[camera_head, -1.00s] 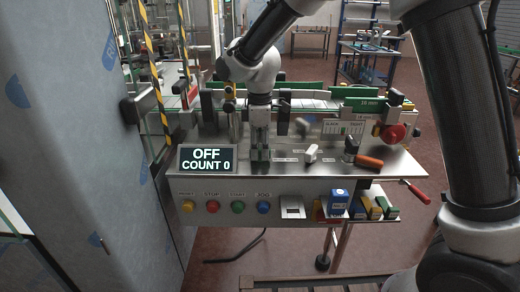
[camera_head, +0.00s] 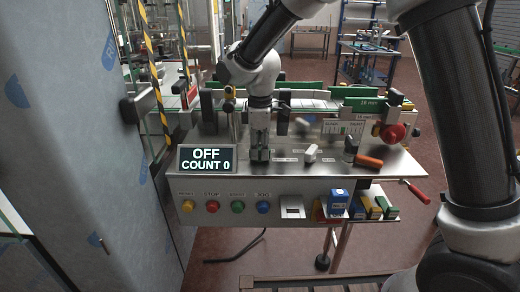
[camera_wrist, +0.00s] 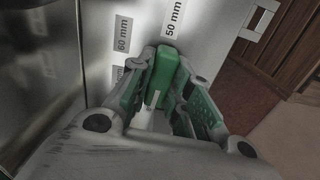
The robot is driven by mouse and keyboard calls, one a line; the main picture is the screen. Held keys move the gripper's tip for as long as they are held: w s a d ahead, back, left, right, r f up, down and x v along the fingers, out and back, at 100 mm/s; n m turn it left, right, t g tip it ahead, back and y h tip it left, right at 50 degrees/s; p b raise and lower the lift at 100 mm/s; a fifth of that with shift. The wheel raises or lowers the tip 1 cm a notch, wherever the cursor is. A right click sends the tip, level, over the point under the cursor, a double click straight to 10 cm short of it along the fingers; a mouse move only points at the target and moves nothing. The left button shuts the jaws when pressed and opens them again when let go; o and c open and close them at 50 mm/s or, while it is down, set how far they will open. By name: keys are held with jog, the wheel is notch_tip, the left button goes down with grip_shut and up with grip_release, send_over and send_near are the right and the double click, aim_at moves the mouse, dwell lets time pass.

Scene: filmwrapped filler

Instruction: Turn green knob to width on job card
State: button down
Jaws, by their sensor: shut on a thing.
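The green knob (camera_wrist: 161,76) is a bar-shaped handle in the wrist view. My gripper (camera_wrist: 160,92) is shut on it, one finger on each side. The knob's far end points near the "50 mm" label (camera_wrist: 173,18). The "60 mm" label (camera_wrist: 123,34) lies to the left, and another label below it is partly hidden by a finger. In the head view my gripper (camera_head: 260,154) points down onto the steel panel, right of the display, and hides the knob there. I cannot identify the job card with certainty.
The display (camera_head: 207,159) reads OFF, COUNT 0. A white-grey lever (camera_head: 311,152) and an orange-handled part (camera_head: 369,162) stand to the right. A green plate (camera_head: 366,104) with a small mm figure is behind. Coloured buttons (camera_head: 238,207) line the front.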

jog(key=m, duration=1.1)
jog(key=shift+m, duration=0.4)
jog(key=m, duration=1.1)
jog(key=shift+m, duration=0.3)
jog(key=c, duration=1.3)
grip_release()
